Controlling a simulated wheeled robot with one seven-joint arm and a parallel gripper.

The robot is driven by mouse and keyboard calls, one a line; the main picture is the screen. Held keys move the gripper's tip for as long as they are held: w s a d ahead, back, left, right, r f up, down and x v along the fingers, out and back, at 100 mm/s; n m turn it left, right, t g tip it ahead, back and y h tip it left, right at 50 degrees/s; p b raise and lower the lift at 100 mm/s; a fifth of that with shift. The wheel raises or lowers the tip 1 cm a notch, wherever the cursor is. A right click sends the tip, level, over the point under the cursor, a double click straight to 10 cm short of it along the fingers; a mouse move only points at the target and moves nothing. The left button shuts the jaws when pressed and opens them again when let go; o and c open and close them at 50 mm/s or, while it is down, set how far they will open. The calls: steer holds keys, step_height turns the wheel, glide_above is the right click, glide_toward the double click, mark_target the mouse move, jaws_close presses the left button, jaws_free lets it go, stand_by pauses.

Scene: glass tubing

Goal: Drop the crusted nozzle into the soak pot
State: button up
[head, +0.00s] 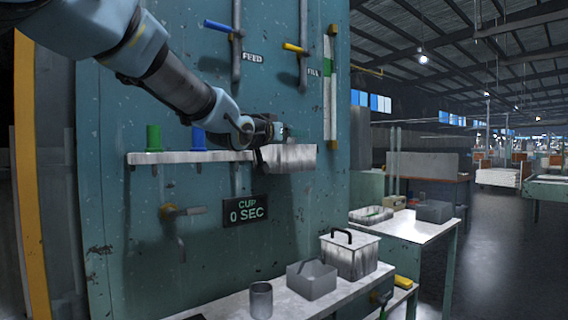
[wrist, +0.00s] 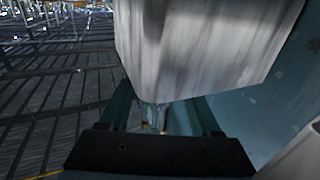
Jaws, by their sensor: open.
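My gripper (head: 278,131) is at the upper right of the wall shelf, beside a pale metal block (head: 290,157) fixed to the teal panel. In the wrist view its two teal fingers (wrist: 165,112) stand apart, and the same block (wrist: 200,45) fills the top of the picture beyond them. A small pale piece (wrist: 157,116) shows between the fingers just below the block; I cannot tell whether it is the crusted nozzle. No crust can be made out. A lidded, stained pot (head: 350,258) with a black handle stands on the lower bench; it may be the soak pot.
A green piece (head: 153,138) and a blue piece (head: 198,139) stand on the shelf (head: 180,157). A grey box (head: 312,281) and a grey cup (head: 261,300) stand on the bench (head: 232,306). A brass tap (head: 182,211) and a display (head: 245,211) reading "CUP 0 SEC" are on the panel.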

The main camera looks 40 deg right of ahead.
steer(key=b+v, duration=0.1)
steer(key=v, duration=0.9)
steer(key=shift+a, duration=0.25)
steer(key=shift+s, duration=0.1)
